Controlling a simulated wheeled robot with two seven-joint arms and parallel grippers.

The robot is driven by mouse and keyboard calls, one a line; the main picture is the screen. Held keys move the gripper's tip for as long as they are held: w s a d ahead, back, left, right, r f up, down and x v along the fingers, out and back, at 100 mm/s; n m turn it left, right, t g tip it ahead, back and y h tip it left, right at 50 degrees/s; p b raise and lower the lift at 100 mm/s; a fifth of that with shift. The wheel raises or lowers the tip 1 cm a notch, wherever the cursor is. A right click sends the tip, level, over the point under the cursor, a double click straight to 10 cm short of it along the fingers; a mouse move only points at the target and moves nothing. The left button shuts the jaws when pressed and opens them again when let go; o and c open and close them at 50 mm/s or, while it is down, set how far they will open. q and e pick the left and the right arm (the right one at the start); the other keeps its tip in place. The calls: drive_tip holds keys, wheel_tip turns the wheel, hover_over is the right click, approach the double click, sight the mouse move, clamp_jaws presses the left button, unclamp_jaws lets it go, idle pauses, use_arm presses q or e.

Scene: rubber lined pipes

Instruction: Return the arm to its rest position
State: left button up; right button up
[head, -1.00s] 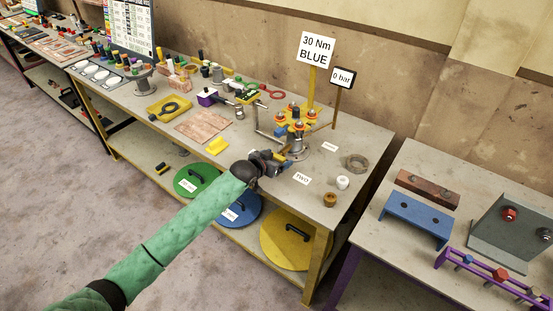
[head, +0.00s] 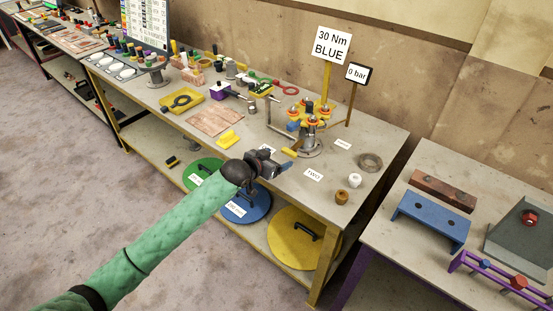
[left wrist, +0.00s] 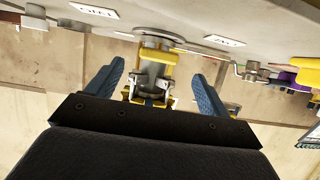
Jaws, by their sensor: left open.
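My left arm, in a green sleeve, reaches in from the lower left in the head view. Its gripper (head: 287,160) is over the front part of the workbench, in front of the grey flanged stand with the yellow and orange top (head: 312,117). In the left wrist view the two blue fingers (left wrist: 153,88) are spread apart with nothing held between them. The stand (left wrist: 156,68) shows beyond and between them, upside down in the picture. My right gripper is not in view.
The workbench (head: 377,146) carries a yellow tray (head: 183,102), a brown mat (head: 215,121), a grey ring (head: 370,162) and small cups. Signs reading "30 Nm BLUE" (head: 328,45) and "0 bar" (head: 357,73) rise behind the stand. Coloured discs lie on the lower shelf. A second table is at right.

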use_arm(q)
drive_tip(key=shift+n+g+y, duration=0.3)
drive_tip(key=shift+n+y, duration=0.2)
drive_tip(key=s+f, duration=0.1)
drive_tip(key=s, duration=0.1)
drive_tip(key=s+f, duration=0.1)
drive_tip(key=s, duration=0.2)
drive_tip(key=s+f, duration=0.1)
drive_tip(key=s, duration=0.1)
drive_tip(key=shift+s+f, duration=0.35)
drive_tip(key=s+a+f+n+g+y, duration=0.15)
drive_tip(key=s+a, duration=0.45)
drive_tip(key=s, duration=0.6)
drive_tip(key=s+a+f+n+g+y, duration=0.1)
drive_tip(key=s+a+f+g+y, duration=0.3)
drive_tip(key=s, duration=0.8)
drive_tip(key=s+a+f+n+g+y, duration=0.1)
drive_tip(key=s+a+f+n, duration=0.1)
drive_tip(key=s+a, duration=0.8)
drive_tip(key=s+d+f+g, duration=0.1)
drive_tip(key=d+f, duration=0.2)
drive_tip(key=f, duration=1.4)
drive_tip(key=s+d+f+g, duration=0.1)
drive_tip(key=s+d+f, duration=0.1)
drive_tip(key=f, duration=1.6)
drive_tip(key=s+f, duration=0.2)
drive_tip(key=f, duration=0.4)
drive_tip(key=s+f, duration=0.3)
drive_tip(key=f, duration=0.3)
drive_tip(key=shift+s, duration=0.25)
